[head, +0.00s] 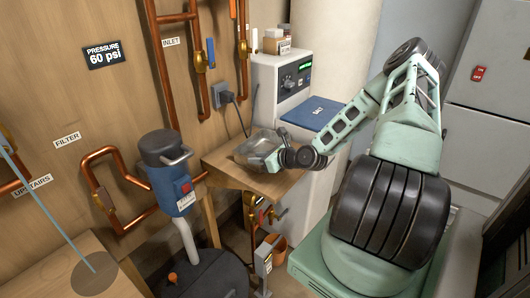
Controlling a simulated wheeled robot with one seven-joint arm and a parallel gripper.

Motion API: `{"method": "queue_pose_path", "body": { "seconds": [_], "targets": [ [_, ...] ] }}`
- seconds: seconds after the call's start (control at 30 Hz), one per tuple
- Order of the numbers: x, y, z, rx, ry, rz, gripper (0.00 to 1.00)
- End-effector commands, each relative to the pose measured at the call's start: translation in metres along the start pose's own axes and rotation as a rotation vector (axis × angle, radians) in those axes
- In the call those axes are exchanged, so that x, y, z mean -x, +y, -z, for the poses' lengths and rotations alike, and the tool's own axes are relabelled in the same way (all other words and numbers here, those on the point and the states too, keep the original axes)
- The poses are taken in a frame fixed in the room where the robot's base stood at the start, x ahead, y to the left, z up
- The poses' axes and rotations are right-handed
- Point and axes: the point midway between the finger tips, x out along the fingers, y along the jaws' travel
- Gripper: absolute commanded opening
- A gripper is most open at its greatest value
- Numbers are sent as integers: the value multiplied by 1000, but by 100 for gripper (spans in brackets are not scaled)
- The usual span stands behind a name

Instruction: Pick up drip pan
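A clear, shallow, rounded container (257,149), which may be the drip pan, sits on the small wooden shelf (238,178). My gripper (277,148) is at the right end of this container, close to or touching its rim. My arm reaches in from the right, over the shelf's right side. The fingers are small and partly hidden by the wrist, so I cannot tell whether they are open or closed on the rim. No other pan is clearly visible.
A white softener unit with a blue lid (313,113) stands behind the gripper. A grey-blue pump (170,172) rises from a dark tank (205,276) to the left. Copper pipes (168,75) run along the wooden wall. An orange bucket (272,248) is below the shelf.

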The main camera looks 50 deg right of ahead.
Motion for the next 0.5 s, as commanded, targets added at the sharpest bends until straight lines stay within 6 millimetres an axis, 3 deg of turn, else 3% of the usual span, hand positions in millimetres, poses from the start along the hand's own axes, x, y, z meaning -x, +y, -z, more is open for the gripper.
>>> {"method": "queue_pose_path", "body": {
  "seconds": [0.3,0.5],
  "targets": [
    [-40,5,2,1,0,-2,28],
    [-44,5,3,0,0,-1,28]
  ]
}}
